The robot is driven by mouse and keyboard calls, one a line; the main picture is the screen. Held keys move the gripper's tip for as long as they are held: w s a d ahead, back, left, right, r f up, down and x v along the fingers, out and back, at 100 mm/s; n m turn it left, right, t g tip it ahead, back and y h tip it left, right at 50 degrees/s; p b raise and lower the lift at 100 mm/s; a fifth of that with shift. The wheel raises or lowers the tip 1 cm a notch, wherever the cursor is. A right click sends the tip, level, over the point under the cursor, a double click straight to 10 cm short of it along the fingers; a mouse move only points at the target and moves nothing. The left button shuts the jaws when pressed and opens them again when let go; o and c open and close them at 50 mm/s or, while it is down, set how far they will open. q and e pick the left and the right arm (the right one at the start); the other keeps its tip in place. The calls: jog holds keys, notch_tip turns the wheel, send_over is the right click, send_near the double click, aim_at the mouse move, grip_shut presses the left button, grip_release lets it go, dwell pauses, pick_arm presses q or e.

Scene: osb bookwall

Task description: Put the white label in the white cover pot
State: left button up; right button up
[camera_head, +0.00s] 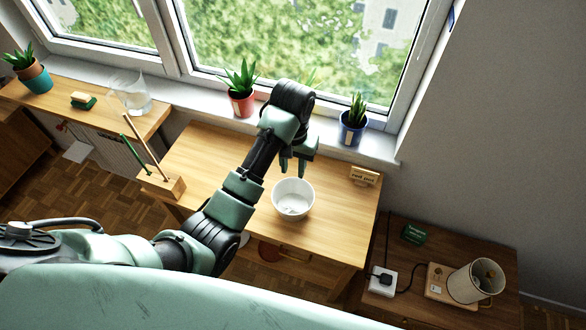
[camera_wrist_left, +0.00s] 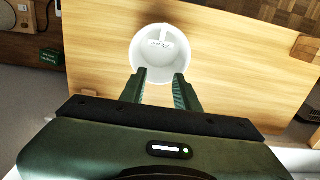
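The white cover pot (camera_head: 300,210) stands upright on the wooden table, and it also shows in the left wrist view (camera_wrist_left: 139,47). A small white piece with dark marks, which looks like the white label (camera_wrist_left: 160,44), lies inside the pot; its exact pose is hard to tell. My left gripper (camera_head: 292,170) is just behind and above the pot's rim in the head view. In the left wrist view its two fingers (camera_wrist_left: 161,77) are apart with nothing between them, near the pot's edge. My right gripper is not in view.
The table (camera_head: 230,150) also bears a wooden block with sticks (camera_head: 162,184) at left and a small wooden sign (camera_head: 364,176) at right. Potted plants (camera_head: 240,100) stand on the window sill behind. A lamp (camera_head: 475,282) stands on a lower side table at right.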

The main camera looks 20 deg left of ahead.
pick_arm(q)
jog(key=s+a+f+t, duration=0.15)
jog(key=s+f, duration=0.35)
jog(key=s, duration=0.5)
jog(key=s+a+r+m+t, duration=0.1)
jog(key=s+a+r, duration=0.1)
jog(key=s, duration=0.5)
jog(key=s+a+r+m+t, duration=0.1)
jog(key=s+a+r, duration=0.1)
jog(key=s, duration=0.6)
notch_tip(320, 180, down, 35)
jog(key=s+g+b, duration=0.1)
jog(key=b, duration=0.7)
jog(key=s+a+f+b, duration=0.1)
jog(key=s+f+b, duration=0.2)
jog(key=s+f, duration=0.5)
jog(key=s+a+f+g+b, duration=0.1)
jog(key=s+a+f+b, duration=0.1)
jog(key=s+f, duration=0.7)
notch_tip(320, 180, down, 5)
jog(key=shift+a+b, duration=0.15)
jog(key=shift+b, duration=0.6)
